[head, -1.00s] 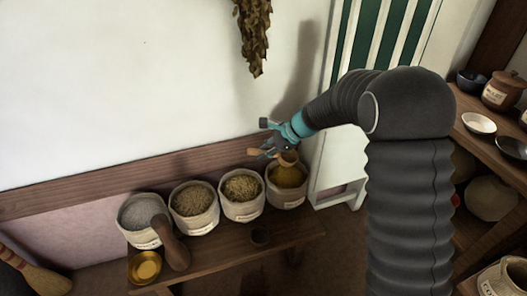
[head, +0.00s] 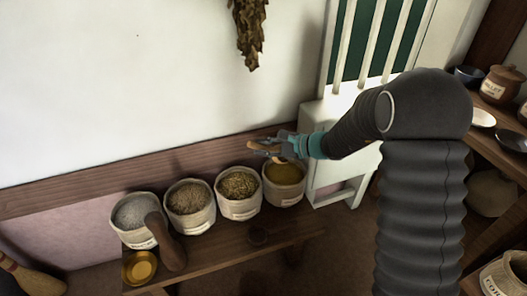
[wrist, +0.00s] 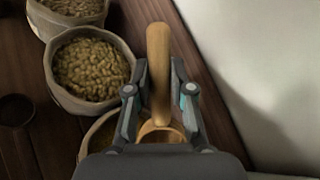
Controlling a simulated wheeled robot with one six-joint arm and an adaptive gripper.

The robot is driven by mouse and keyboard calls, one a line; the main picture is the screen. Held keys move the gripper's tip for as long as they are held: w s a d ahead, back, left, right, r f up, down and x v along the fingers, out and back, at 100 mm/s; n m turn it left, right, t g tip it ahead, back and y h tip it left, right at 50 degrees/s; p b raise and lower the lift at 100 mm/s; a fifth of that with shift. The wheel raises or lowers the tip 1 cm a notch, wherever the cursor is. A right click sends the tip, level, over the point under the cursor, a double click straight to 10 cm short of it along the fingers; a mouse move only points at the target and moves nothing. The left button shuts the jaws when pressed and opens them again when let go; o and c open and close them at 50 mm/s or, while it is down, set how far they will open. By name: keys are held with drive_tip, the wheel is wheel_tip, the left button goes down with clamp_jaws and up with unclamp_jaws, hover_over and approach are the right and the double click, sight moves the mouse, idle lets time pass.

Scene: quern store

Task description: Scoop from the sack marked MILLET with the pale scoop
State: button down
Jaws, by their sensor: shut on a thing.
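The pale wooden scoop is in my gripper (head: 272,148); the wrist view shows its handle (wrist: 158,70) between the fingers and part of its bowl (wrist: 160,131) below. My gripper is shut on the scoop, above the rightmost sack (head: 284,196) on the bench, which holds golden grain. The gripper hides much of this sack in the wrist view (wrist: 100,140). To its left stand a sack of coarse yellowish-brown grain (head: 239,207), a sack of brown grain (head: 190,224) and a sack of grey grain (head: 137,240). Their labels are too small to read.
A wall is close behind. A white slatted chair-like piece (head: 330,155) stands right of the bench.

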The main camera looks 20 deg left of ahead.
drive_tip(key=shift+s+d+n+t+y+b, duration=0.1)
drive_tip(key=shift+d+n+t+y+b, duration=0.15)
drive_tip(key=shift+y+b, duration=1.45)
drive_tip(key=shift+s+d+n+t+y+b, duration=0.15)
drive_tip(key=shift+n+y+b, duration=0.15)
drive_tip(key=shift+b, duration=2.65)
drive_tip(key=shift+f+b, duration=1.4)
drive_tip(key=shift+f, duration=1.95)
drive_tip(key=d+p, duration=0.1)
drive_tip(key=d+h+p, duration=0.1)
drive_tip(key=p, duration=0.1)
drive_tip(key=shift+s+m+h, duration=0.25)
drive_tip(key=shift+s+h, duration=0.05)
drive_tip(key=shift+s, duration=0.05)
drive_tip(key=a+h+p, duration=0.1)
drive_tip(key=p, duration=0.3)
drive_tip(key=a+f+h+p, duration=0.1)
drive_tip(key=p, duration=0.3)
drive_tip(key=shift+w+f+m+g+h, duration=0.1)
drive_tip(key=shift+w+m+g+h, duration=0.3)
drive_tip(key=h+p, duration=0.1)
drive_tip(key=p, duration=0.2)
drive_tip(key=shift+w+a, duration=0.1)
drive_tip(key=shift+a, duration=0.2)
